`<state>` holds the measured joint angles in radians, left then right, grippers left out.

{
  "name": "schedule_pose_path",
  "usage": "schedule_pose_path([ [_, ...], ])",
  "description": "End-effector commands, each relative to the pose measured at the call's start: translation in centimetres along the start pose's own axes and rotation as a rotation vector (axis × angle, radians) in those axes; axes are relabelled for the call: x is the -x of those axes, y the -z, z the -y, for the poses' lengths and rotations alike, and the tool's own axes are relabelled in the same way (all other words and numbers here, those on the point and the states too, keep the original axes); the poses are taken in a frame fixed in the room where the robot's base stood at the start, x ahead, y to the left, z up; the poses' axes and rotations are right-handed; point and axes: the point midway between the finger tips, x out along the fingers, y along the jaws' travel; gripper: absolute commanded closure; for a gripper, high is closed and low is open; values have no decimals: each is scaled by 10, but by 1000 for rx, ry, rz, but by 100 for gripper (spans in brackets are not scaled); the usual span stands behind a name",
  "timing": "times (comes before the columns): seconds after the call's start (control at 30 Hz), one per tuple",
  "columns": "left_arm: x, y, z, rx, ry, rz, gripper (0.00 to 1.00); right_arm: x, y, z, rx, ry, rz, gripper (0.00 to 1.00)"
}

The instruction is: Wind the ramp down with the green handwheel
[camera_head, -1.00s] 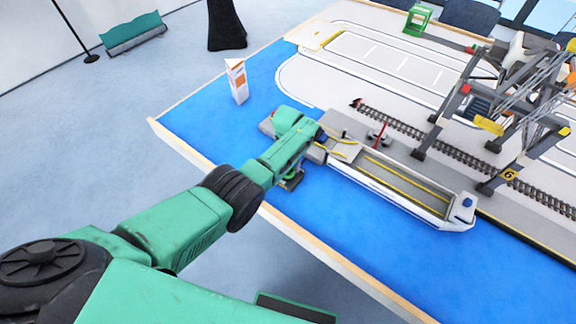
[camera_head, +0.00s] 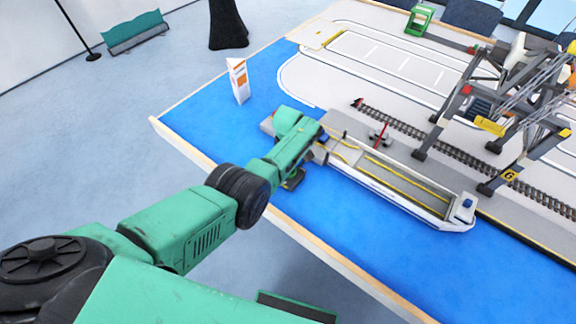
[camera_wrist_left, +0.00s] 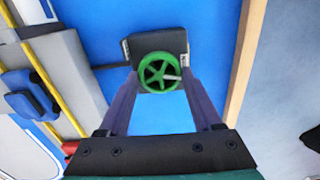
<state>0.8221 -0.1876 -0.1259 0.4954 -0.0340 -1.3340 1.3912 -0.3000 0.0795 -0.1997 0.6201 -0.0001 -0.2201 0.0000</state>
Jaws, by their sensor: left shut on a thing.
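The green handwheel (camera_wrist_left: 158,72) shows in the left wrist view, in front of a dark block (camera_wrist_left: 158,45). My left gripper (camera_wrist_left: 158,78) has one finger on each side of the wheel and is shut on it. A grey ramp with yellow edge lines (camera_head: 340,148) lies beside the gripper, at the near end of the grey and white vessel (camera_head: 400,192). I cannot tell its exact tilt. My right gripper is not in view.
Gantry cranes (camera_head: 500,120) stand over a rail track (camera_head: 405,130) at the right. A white and orange marker (camera_head: 239,82) stands on the blue water surface, left of the gripper. The table's wooden edge (camera_head: 330,257) runs below my left arm.

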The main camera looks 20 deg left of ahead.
Motion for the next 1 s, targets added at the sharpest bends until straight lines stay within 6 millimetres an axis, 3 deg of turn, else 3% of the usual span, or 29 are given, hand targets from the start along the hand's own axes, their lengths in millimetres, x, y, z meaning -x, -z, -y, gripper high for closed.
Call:
schedule_pose_path([
  [0.4, 2, 1, -1, 213, -6, -5, 90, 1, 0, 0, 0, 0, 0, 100],
  [0.97, 3, 2, -1, 246, -7, -5, 89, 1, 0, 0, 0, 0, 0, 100],
  [1.0, 3, 2, -1, 246, -7, -5, 19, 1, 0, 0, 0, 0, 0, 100],
])
